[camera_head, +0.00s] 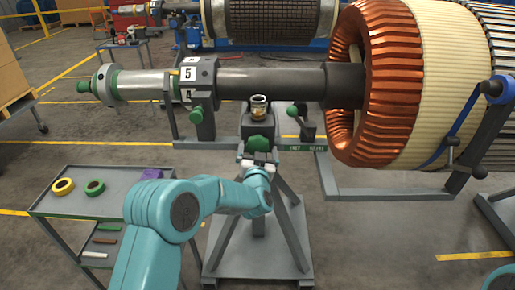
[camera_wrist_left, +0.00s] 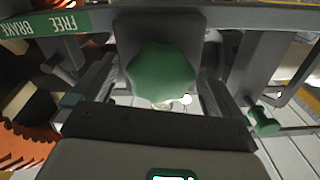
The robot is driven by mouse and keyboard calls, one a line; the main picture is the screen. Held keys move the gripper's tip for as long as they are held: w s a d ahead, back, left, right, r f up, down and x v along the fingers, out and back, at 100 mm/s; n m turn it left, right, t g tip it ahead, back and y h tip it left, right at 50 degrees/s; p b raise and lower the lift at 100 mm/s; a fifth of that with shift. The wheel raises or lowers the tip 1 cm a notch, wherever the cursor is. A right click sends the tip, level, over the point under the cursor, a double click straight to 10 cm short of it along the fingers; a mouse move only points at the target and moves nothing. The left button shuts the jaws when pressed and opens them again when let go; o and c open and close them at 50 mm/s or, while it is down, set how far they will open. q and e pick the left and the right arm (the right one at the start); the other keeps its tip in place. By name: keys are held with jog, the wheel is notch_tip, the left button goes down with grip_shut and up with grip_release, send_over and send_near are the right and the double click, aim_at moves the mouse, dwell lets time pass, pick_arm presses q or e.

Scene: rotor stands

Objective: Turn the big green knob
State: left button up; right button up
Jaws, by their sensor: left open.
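The big green knob (camera_head: 258,143) is a lobed knob on the front of a dark grey block on the rotor stand, below the shaft. It fills the middle of the left wrist view (camera_wrist_left: 160,76). My left gripper (camera_head: 258,163) is at the knob, coming from the front and below. In the left wrist view its open fingers (camera_wrist_left: 158,88) lie to either side of the knob, with visible gaps. I cannot tell how deep the knob sits between them. My right gripper is not in view.
A green-ended lever (camera_head: 300,110) and a "FREE BRAKE" label (camera_wrist_left: 42,24) are close by. The shaft (camera_head: 270,82) and copper-wound rotor (camera_head: 375,85) are above. A grey cart (camera_head: 120,204) with rings stands at left.

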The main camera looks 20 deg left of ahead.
pick_arm(q)
jog(key=shift+w+a, duration=0.2)
jog(key=shift+w, duration=0.25)
